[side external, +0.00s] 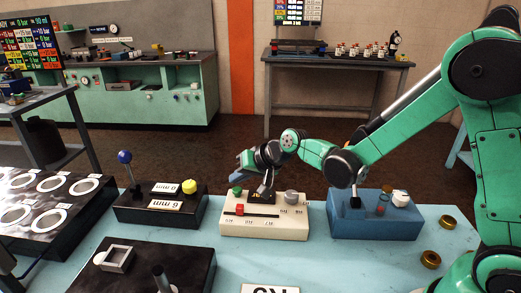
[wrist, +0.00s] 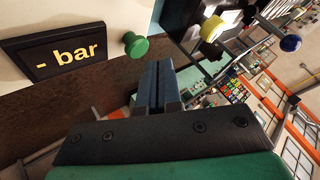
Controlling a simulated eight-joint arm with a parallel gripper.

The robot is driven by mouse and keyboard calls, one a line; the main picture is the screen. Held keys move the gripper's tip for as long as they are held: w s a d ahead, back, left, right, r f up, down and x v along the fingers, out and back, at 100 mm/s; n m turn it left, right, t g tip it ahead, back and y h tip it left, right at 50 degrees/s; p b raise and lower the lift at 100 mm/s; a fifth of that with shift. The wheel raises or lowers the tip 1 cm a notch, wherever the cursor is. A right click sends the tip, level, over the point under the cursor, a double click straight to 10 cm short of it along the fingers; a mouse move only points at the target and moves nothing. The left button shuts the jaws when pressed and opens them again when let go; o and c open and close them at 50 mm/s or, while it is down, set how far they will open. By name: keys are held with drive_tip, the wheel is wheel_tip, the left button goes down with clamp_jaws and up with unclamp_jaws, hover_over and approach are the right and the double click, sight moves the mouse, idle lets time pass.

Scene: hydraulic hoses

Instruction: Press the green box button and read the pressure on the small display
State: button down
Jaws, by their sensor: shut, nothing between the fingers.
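The cream box (side external: 263,228) stands on the light-blue table and carries the green button (side external: 237,191) at its back left. The button also shows in the wrist view (wrist: 136,45), not covered by my fingers. The small black display (wrist: 62,52) reads "- bar" in yellow, with a dash and no number. My gripper (side external: 243,159) is above the back of the cream box. In the wrist view my fingers (wrist: 158,68) are shut together and empty, just beside the green button, with a visible gap between them in the picture.
The cream box also has a red slider (side external: 240,209) and a grey knob (side external: 291,198). A black box (side external: 160,207) with a blue ball lever stands to its left. A blue box (side external: 375,222) stands to its right. Brass rings (side external: 430,259) lie on the table at right.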

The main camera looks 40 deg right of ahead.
sight(240, 191)
drive_tip(key=shift+f, duration=0.1)
drive_tip(key=shift+f, duration=0.35)
drive_tip(key=shift+f, duration=0.5)
idle(0.8)
idle(0.3)
drive_tip(key=shift+r, duration=0.95)
drive_tip(key=shift+r, duration=2.5)
